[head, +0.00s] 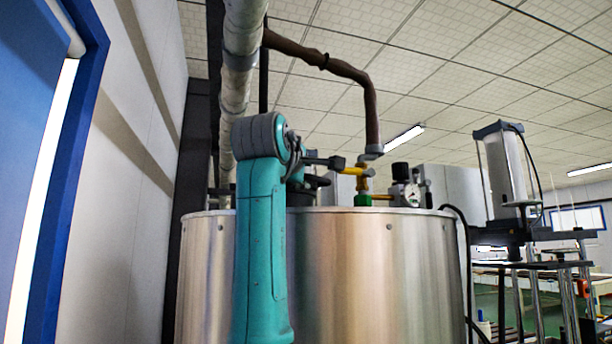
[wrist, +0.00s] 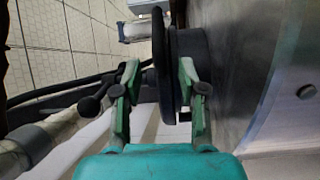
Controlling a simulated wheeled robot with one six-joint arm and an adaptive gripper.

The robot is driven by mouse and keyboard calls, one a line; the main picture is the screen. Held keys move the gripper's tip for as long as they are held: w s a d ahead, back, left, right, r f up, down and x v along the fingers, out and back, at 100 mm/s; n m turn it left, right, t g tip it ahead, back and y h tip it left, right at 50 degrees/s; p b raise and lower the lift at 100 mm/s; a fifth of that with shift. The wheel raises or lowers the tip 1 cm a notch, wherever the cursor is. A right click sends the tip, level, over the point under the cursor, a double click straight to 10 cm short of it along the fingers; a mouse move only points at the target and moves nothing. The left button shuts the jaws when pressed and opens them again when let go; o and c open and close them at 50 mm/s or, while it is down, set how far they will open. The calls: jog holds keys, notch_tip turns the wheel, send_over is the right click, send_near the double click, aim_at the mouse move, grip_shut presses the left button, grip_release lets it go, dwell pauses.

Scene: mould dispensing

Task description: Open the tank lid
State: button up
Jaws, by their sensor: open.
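The tank (head: 365,270) is a large brushed steel cylinder in the head view, partly hidden by my teal arm. In the wrist view, its grey surface (wrist: 240,60) fills the right side. A dark round lid fitting with a black handwheel (wrist: 160,45) stands out from that surface. It also shows as a dark handwheel (head: 316,181) above the tank rim in the head view. My gripper (wrist: 158,76) is open, with one green finger on each side of the wheel's near part. I cannot tell whether either finger touches it. The head view mostly hides my gripper.
A brown pipe (head: 372,115) comes down to a yellow valve (head: 357,172) on the tank top, right of the handwheel. A pressure gauge (head: 411,194) stands farther right. A grey vertical pipe (head: 240,80) rises behind my arm. A blue door frame (head: 75,130) is at left.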

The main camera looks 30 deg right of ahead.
jog(key=shift+s+a, duration=0.35)
jog(key=shift+a, duration=0.05)
